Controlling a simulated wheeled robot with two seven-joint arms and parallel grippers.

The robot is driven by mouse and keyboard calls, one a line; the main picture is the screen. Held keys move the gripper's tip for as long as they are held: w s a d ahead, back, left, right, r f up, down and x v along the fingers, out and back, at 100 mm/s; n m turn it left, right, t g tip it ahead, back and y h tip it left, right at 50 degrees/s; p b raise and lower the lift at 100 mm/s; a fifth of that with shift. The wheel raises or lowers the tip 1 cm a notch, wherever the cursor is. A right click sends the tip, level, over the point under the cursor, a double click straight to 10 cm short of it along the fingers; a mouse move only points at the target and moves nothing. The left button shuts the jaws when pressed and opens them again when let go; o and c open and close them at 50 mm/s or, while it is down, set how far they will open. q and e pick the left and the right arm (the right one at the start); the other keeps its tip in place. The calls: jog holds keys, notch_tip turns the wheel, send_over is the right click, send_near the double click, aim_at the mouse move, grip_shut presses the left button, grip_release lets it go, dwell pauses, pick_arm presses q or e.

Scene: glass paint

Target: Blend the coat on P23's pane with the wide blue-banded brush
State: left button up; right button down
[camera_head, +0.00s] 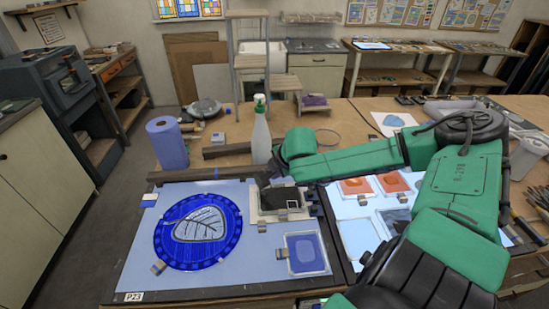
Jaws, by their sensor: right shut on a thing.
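P23's label (133,296) is at the front left corner of a light blue board (140,262). On the board lies a round deep-blue pane (230,243) with a patterned rim and a pale, dark-veined leaf in its middle. My right gripper (266,181) is small and dark. It is at the back right of the pane, by a pale tray (262,217) with a dark inset. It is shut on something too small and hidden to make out. I cannot pick out the blue-banded brush. My left gripper is out of view.
A smaller blue pane (305,253) lies right of the round pane, with small clips around it. A spray bottle (261,135) and a blue paper roll (167,143) stand behind the board. My green right arm covers part of the right-hand board with orange samples (391,182).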

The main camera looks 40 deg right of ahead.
jog(key=shift+f, duration=0.25)
jog(key=shift+f, duration=0.25)
dwell(0.3)
jog(key=shift+s+d, duration=0.65)
jog(key=shift+d, duration=0.2)
jog(key=shift+r, duration=0.1)
jog(key=shift+r, duration=2.45)
